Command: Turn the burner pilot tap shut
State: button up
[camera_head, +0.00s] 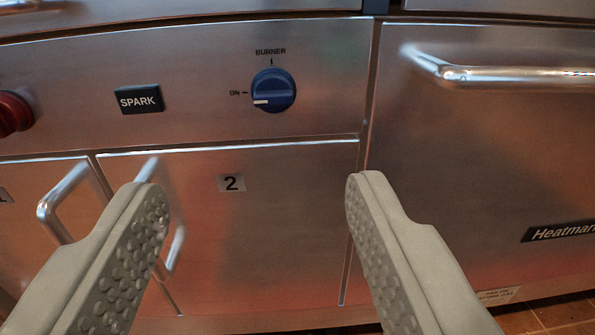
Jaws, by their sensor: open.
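The burner pilot tap is a round blue knob (273,91) on the steel front panel, below the label BURNER. Its white pointer mark is at the lower left of the knob, on the side of the ON label. My gripper (255,190) is open and empty. Its two grey fingers stand wide apart, lower in the picture than the knob and in front of the door marked 2. The knob lies between the fingers from left to right and is untouched.
A black SPARK button (139,99) and a red knob (13,114) are left of the blue knob. Bar handles (68,198) stand out from the lower doors. A long horizontal handle (500,76) juts from the right door. The panel around the blue knob is clear.

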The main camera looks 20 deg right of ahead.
aim_at(274, 102)
jog(key=x, duration=0.5)
jog(key=f+x, duration=0.1)
jog(key=x, duration=0.5)
jog(key=f+x, duration=0.1)
jog(key=x, duration=0.4)
jog(key=shift+w+d+f, duration=0.1)
jog(key=shift+w+d, duration=0.2)
jog(key=shift+d, duration=0.1)
jog(key=c, duration=1)
